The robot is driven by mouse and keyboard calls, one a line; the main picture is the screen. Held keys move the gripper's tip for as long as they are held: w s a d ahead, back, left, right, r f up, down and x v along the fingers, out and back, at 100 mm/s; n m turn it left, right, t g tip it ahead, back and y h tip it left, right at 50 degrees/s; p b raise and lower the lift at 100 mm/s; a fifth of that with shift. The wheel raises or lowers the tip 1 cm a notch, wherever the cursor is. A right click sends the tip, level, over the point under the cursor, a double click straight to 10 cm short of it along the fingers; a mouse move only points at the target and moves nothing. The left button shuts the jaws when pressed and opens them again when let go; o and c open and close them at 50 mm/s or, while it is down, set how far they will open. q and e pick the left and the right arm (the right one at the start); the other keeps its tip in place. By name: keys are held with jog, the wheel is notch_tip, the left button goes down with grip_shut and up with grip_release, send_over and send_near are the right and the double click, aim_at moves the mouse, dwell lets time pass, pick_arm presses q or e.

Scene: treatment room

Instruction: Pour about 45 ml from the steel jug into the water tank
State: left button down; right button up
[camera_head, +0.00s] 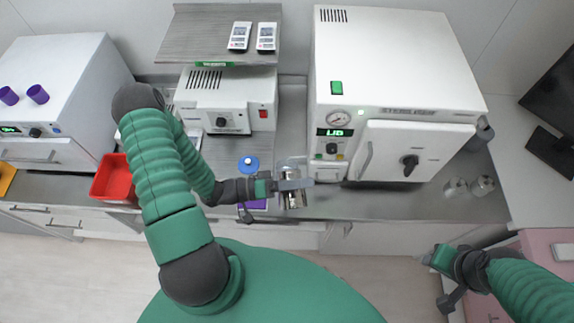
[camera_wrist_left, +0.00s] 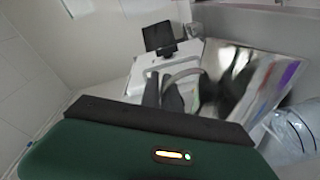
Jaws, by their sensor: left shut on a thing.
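My left gripper (camera_head: 284,186) is shut on the steel jug (camera_head: 295,200), above the front of the steel counter left of the large steriliser. In the left wrist view, the dark fingers (camera_wrist_left: 168,92) are at the jug's curved handle, beside its shiny body (camera_wrist_left: 240,85). I cannot tell the jug's tilt or see its contents. A clear vessel (camera_head: 292,164), perhaps the water tank, stands just behind the jug, partly hidden by the gripper. My right gripper (camera_head: 440,260) is at the right, away from the counter items; its jaws are unclear.
A blue-capped bottle (camera_head: 248,164) stands behind my left wrist; a purple item (camera_head: 256,204) lies below it. The large steriliser (camera_head: 392,110) has its door shut. A red bin (camera_head: 115,178) is at the left.

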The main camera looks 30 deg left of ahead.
aim_at(303, 202)
pick_arm(q)
jog(key=shift+w+a+r+n+p, duration=0.45)
jog(key=shift+w+a+r+n, duration=0.05)
jog(key=shift+w+n, duration=0.1)
dwell(1.0)
jog(key=shift+w+a+r+n, duration=0.2)
jog(key=shift+w+a+n, duration=0.15)
jog(key=shift+w+n, duration=0.1)
dwell(0.6)
jog(key=shift+s+d+f+m+b, duration=0.4)
jog(key=shift+s+f+m+b, duration=0.1)
jog(key=shift+f, duration=0.1)
jog(key=shift+s+d+f+m+b, duration=0.4)
jog(key=shift+f+m+b, duration=0.1)
jog(key=shift+f, duration=0.1)
jog(key=shift+s+d+r+m, duration=0.25)
jog(key=shift+s+d+m, duration=0.3)
jog(key=shift+m, duration=0.5)
jog(key=shift+s+d+f+m+b, duration=0.15)
jog(key=shift+s+f+m+b, duration=0.2)
jog(key=shift+f+m, duration=0.3)
jog(key=shift+s+d+f+m+b, duration=0.1)
jog(key=shift+d+f+m+b, duration=0.05)
jog(key=shift+f+m+b, duration=0.25)
jog(key=shift+s+d+f+m+b, duration=0.15)
jog(key=shift+m+b, duration=0.1)
jog(key=shift+b, duration=0.05)
jog(key=shift+s, duration=0.1)
